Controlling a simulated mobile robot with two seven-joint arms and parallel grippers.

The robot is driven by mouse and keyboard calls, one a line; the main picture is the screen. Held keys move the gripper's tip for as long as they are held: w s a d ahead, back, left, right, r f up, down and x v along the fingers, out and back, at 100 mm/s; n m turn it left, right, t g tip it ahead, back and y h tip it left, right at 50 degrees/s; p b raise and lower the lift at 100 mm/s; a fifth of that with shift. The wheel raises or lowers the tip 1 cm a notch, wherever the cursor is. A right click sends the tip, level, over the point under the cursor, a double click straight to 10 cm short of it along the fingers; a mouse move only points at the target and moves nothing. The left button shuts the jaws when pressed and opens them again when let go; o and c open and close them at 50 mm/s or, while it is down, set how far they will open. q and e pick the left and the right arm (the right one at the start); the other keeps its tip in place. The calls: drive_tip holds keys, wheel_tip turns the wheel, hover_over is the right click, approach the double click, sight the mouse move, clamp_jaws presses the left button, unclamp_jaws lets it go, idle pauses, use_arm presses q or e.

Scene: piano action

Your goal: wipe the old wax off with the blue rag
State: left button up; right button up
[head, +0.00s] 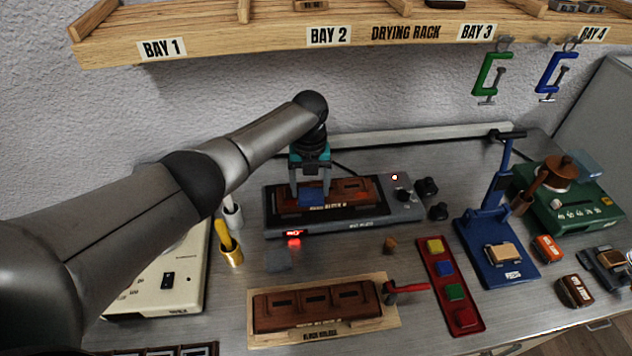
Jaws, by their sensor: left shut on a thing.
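My left gripper (311,188) reaches down from above, shut on the blue rag (312,199). The rag is at the left part of a brown wooden block (355,190) that lies on the dark hot plate (390,214). The rag seems to be on or just over the block's top; I cannot tell if it touches. The gripper hides part of the block, and no wax can be made out at this size. My right gripper is not in view.
A block holder (258,340) with another brown block (318,306) stands in front. A red tray (474,326) of coloured pieces and a blue stand (497,260) are to the right. A brush in a gold cup (231,258) stands left. The drying rack (270,38) overhangs the back.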

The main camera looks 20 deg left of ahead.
sight(289, 198)
use_arm(q)
drive_tip(key=shift+s+a+r+p, duration=0.15)
drive_tip(key=shift+s+a+p, duration=0.2)
drive_tip(key=shift+a+p, duration=0.35)
drive_tip(key=shift+s+a+p, duration=0.4)
drive_tip(key=shift+a+p, duration=0.1)
drive_tip(key=shift+a, duration=0.3)
drive_tip(key=shift+s+a+p, duration=0.35)
drive_tip(key=shift+a+p, duration=0.1)
drive_tip(key=shift+a, duration=0.35)
drive_tip(key=shift+s+a+f+p, duration=0.1)
drive_tip(key=shift+s+a+p, duration=0.2)
drive_tip(key=shift+a, duration=0.45)
drive_tip(key=shift+s+a+f+p, duration=0.1)
drive_tip(key=shift+s+a+p, duration=0.1)
drive_tip(key=shift+s+a, duration=0.4)
drive_tip(key=shift+s+a+f+p, duration=0.1)
drive_tip(key=shift+s+a+p, duration=0.15)
drive_tip(key=shift+a, duration=0.65)
drive_tip(key=shift+r, duration=0.1)
wheel_tip(289, 198, up, 6)
drive_tip(key=p, duration=0.5)
drive_tip(key=shift+w, duration=0.1)
